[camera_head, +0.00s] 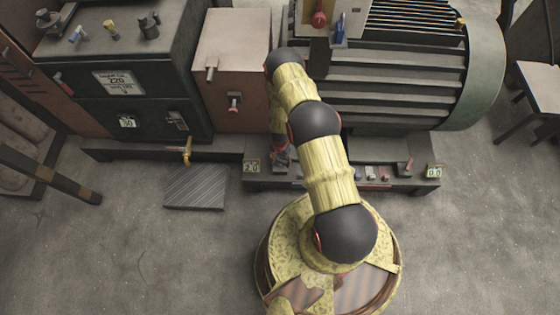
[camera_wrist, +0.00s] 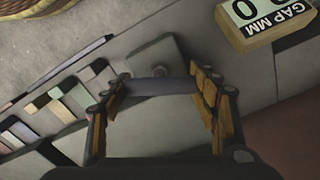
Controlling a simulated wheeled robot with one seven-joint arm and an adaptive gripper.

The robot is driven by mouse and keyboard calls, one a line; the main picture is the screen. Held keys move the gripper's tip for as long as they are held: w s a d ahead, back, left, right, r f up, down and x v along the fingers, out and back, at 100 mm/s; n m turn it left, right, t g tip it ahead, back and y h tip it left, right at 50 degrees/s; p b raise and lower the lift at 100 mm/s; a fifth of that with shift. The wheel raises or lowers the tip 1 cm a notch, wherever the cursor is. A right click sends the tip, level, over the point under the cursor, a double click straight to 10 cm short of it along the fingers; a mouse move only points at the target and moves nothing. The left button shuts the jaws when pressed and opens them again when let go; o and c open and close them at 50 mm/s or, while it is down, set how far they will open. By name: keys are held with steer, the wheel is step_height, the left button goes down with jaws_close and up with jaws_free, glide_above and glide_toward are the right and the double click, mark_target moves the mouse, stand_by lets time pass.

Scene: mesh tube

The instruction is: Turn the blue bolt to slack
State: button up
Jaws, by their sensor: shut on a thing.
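My gripper (camera_head: 281,156) is low at the left foot of the large ribbed motor, mostly hidden by my arm in the head view. In the wrist view, my gripper (camera_wrist: 162,97) has its orange-padded fingers on either side of a dull blue-grey bar (camera_wrist: 158,85), and it is shut on it. This bar appears to be the blue bolt's head. It lies over a grey foot plate (camera_wrist: 155,58) on the base. The bolt's shank is hidden, and its turn angle cannot be told.
The motor (camera_head: 400,75) stands on a dark base rail. A gap sign (camera_wrist: 268,14) is close by in the wrist view. Several small shim blocks (camera_wrist: 62,108) lie along the rail. A yellow-handled lever (camera_head: 187,150) stands left. Floor (camera_head: 120,250) at the front left is clear.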

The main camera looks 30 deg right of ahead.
mark_target(280, 160)
steer(key=n, duration=0.4)
steer(key=shift+n, duration=0.4)
stand_by(0.4)
steer(key=o, duration=1.2)
step_height(280, 160, up, 12)
steer(key=shift+f, duration=0.1)
stand_by(0.4)
